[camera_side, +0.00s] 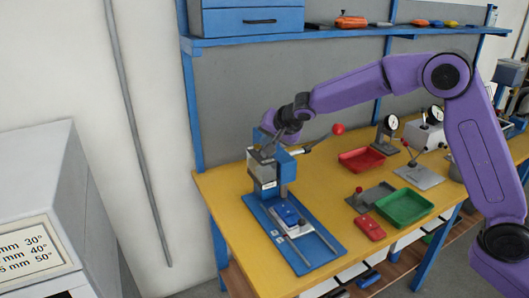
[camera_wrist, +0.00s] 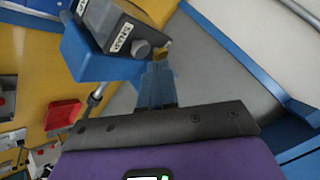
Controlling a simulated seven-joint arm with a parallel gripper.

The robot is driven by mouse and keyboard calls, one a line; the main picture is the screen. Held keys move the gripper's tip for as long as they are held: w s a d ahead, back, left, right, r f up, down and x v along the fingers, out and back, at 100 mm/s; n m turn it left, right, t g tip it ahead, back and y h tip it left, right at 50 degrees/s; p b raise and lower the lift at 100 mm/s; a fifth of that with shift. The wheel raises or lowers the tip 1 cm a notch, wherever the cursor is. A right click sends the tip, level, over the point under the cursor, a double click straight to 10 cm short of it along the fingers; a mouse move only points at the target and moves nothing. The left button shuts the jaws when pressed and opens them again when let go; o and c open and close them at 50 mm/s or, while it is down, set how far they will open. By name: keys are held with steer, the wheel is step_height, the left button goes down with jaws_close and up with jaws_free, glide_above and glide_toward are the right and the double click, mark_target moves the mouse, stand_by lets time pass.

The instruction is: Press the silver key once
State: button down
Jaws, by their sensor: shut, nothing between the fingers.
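A small press machine (camera_side: 265,170) with a blue and grey head stands on a blue base plate at the left end of the yellow table. In the wrist view its grey box (camera_wrist: 120,30) carries white labels. A round grey, silver-looking key (camera_wrist: 141,48) sticks out of the box, and a small gold-coloured one (camera_wrist: 164,47) sits to its right. My gripper (camera_wrist: 157,68) is shut and empty, its fingertips close to these two keys. I cannot tell whether they touch either. In the side view my gripper (camera_side: 273,142) is at the top of the machine, partly hidden.
A lever with a red ball (camera_side: 338,129) sticks out from the machine to the right. A blue part (camera_side: 287,215) sits on the base plate. A red tray (camera_side: 361,159), a green tray (camera_side: 405,207) and dial gauges (camera_side: 387,130) stand further right. A wall is close behind.

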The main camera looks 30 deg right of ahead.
steer(key=shift+f, duration=0.1)
steer(key=shift+f, duration=0.35)
steer(key=shift+f, duration=0.65)
stand_by(1.1)
steer(key=shift+r, duration=1.05)
steer(key=shift+r, duration=0.1)
steer(key=shift+r, duration=2.45)
